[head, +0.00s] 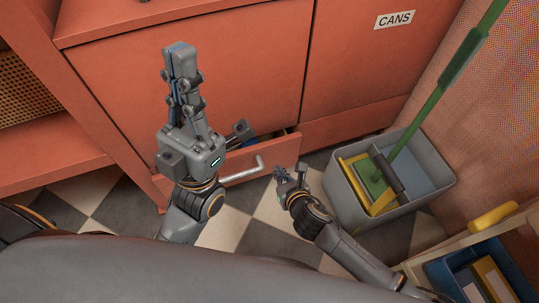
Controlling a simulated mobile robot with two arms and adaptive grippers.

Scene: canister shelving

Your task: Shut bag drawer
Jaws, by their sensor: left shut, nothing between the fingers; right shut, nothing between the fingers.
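The drawer (284,154) is low in the orange cabinet, partly pulled out, with a narrow strip of its inside showing. A grey bar handle (243,171) is on its front. Something blue shows inside, mostly hidden behind my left arm. My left gripper (180,50) is shut and empty, its fingers in front of the cabinet door above the drawer. My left wrist covers the left part of the drawer. My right gripper (291,172) is shut and empty, close to the right end of the drawer front; I cannot tell whether it touches it.
The orange cabinet (240,60) carries a CANS label (395,19) at upper right. A grey bucket (350,205) with a green-handled mop (420,120) stands right of my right gripper. A blue crate (440,280) is at lower right. Checkered floor (275,211) shows between my arms.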

